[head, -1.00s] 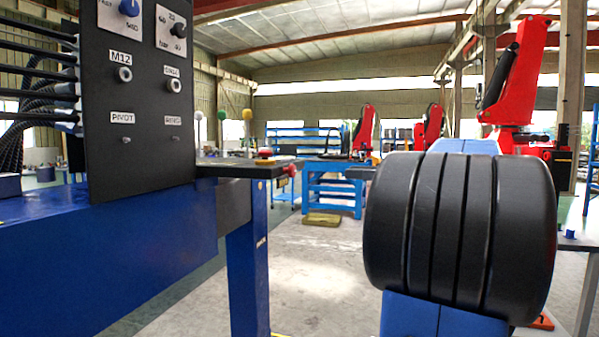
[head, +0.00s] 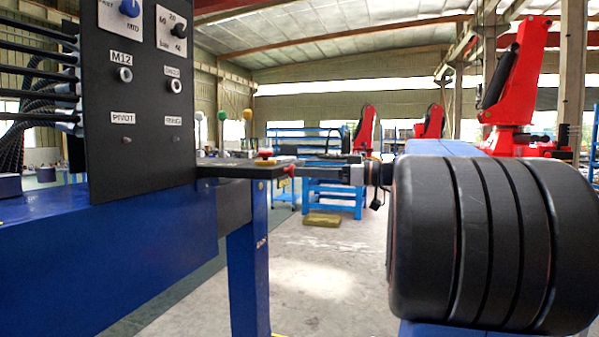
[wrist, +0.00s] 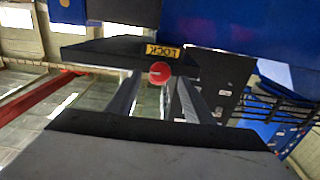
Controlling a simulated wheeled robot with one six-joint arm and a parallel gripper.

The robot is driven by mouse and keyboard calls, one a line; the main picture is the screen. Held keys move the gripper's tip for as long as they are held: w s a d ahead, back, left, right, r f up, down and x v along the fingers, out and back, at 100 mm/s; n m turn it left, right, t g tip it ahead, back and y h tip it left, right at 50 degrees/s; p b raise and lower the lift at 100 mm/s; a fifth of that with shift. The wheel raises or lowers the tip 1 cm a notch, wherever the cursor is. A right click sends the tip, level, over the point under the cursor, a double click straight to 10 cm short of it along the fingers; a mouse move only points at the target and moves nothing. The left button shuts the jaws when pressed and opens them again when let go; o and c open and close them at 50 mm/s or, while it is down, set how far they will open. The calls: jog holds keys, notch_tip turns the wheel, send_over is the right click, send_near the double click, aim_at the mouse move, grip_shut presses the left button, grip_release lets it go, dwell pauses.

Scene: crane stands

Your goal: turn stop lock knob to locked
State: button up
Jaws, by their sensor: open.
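The stop lock knob, a small red round knob with a pale line across its face, shows in the wrist view (wrist: 159,72) under a yellow LOCK label (wrist: 163,50). In the head view the red knob (head: 290,171) sits on the end of a dark shelf (head: 235,170). My gripper (head: 312,169) points left at it from the right, its tips close to the knob. In the wrist view my gripper (wrist: 157,82) is open, with a finger to each side of the knob in the picture. I cannot tell whether the fingers touch it.
A black panel (head: 150,160) with dials and labels stands on a blue bench (head: 100,250) at left. A red and yellow button (head: 265,158) sits on top of the shelf. A blue post (head: 248,270) stands below. The floor in the middle is clear.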

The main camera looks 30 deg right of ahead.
aim_at(289, 171)
jog(key=shift+x, duration=1.55)
jog(key=c, duration=1)
jog(key=shift+m, duration=0.3)
jog(key=shift+w+d+f+m, duration=0.1)
jog(key=shift+m, duration=4.2)
jog(key=shift+d+f+m, duration=0.1)
jog(key=shift+m, duration=4.2)
